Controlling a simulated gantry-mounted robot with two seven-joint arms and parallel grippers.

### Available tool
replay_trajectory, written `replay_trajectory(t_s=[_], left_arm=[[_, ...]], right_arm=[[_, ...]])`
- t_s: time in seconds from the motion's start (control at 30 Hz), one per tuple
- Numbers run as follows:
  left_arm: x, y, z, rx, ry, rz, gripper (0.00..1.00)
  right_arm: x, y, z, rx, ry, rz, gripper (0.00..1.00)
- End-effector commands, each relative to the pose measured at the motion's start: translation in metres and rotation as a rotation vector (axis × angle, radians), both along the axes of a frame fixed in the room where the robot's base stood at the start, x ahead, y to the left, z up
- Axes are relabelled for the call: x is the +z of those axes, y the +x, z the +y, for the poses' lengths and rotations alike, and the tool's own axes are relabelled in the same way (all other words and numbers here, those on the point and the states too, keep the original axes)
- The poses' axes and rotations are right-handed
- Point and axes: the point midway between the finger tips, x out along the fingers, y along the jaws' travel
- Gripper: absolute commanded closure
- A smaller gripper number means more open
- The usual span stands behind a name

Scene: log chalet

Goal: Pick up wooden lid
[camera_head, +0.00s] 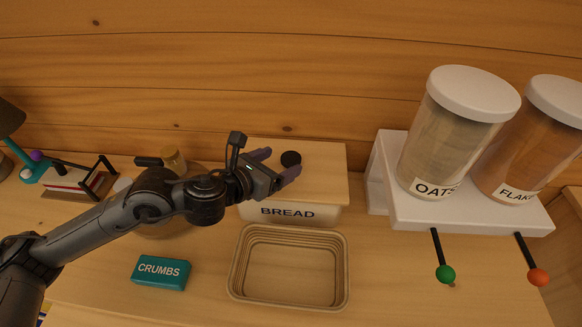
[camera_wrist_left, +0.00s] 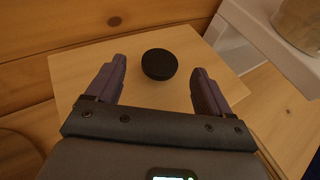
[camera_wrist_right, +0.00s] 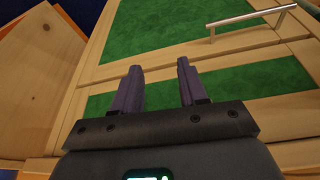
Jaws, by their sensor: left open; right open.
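The wooden lid (camera_head: 322,163) lies flat on the cream bread bin (camera_head: 328,213) marked BREAD, and it carries a round black knob (camera_head: 291,159). In the left wrist view the lid (camera_wrist_left: 150,105) fills the middle, and the knob (camera_wrist_left: 159,64) shows between and just beyond the fingertips. My left gripper (camera_head: 276,163) is open and empty over the lid, close to the knob and not closed on it. Its fingers also show in the left wrist view (camera_wrist_left: 157,75). My right gripper (camera_wrist_right: 159,70) is open and empty, away from the lid, facing green panels framed in wood.
A white dispenser stand (camera_head: 470,215) with OATS (camera_head: 447,140) and FLAKES containers is at right. A metal handle (camera_wrist_right: 252,19) is near my right gripper.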

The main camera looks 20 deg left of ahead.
Motion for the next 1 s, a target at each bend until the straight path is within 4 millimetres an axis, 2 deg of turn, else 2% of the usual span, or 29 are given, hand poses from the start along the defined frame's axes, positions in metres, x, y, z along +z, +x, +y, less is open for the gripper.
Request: replay_trajectory(t_s=[0.17, 0.5, 0.8, 1.0], left_arm=[[-0.005, 0.01, -0.004, 0.0, -0.002, 0.003, 0.19], [-0.02, 0.043, -0.015, -0.001, -0.001, 0.001, 0.19], [-0.022, 0.046, -0.016, -0.002, 0.001, 0.0, 0.19], [-0.022, 0.046, -0.016, -0.001, 0.001, 0.0, 0.49]], right_arm=[[0.003, 0.0, -0.001, 0.004, -0.004, -0.001, 0.57], [0.012, 0.0, -0.002, 0.008, -0.011, -0.001, 0.57], [0.011, 0.0, -0.002, 0.006, -0.008, 0.0, 0.57], [0.011, 0.0, 0.0, 0.003, -0.003, 0.0, 0.57]])
